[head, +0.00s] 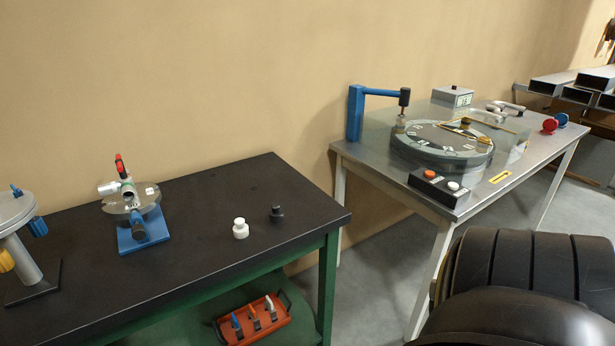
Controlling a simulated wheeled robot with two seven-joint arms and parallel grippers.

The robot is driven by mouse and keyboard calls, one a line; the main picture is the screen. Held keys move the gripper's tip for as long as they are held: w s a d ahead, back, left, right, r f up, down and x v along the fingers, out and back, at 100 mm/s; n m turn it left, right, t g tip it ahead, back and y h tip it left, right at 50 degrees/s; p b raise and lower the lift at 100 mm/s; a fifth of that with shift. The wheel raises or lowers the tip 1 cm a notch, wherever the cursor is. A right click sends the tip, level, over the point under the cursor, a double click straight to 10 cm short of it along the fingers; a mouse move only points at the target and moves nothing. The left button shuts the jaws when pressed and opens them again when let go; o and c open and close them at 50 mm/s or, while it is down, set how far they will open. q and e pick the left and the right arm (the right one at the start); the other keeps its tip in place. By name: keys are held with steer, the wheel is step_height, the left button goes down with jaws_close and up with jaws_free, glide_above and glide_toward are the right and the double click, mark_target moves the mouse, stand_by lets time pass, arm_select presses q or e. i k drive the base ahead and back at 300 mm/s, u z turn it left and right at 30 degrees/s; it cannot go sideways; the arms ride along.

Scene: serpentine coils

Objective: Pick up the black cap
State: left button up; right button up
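The black cap (277,214) stands on the black table top (200,272), near its right end. It is small and dark, with a narrower top on a wider base. A white cap (240,228) of similar shape stands just left of it, apart from it. Neither of my grippers shows in the head view. A dark ribbed part of my own arm fills the lower right corner.
A blue-based fixture (143,235) stands left of the caps, with a grey stand (33,258) at the far left. An orange tray (252,322) sits on the lower green shelf. A metal table (385,160) with a dial machine (441,144) stands right, beyond a floor gap.

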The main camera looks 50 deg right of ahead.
mark_target(275, 214)
steer(key=z, duration=1.15)
steer(key=i, duration=0.1)
steer(key=u, duration=0.3)
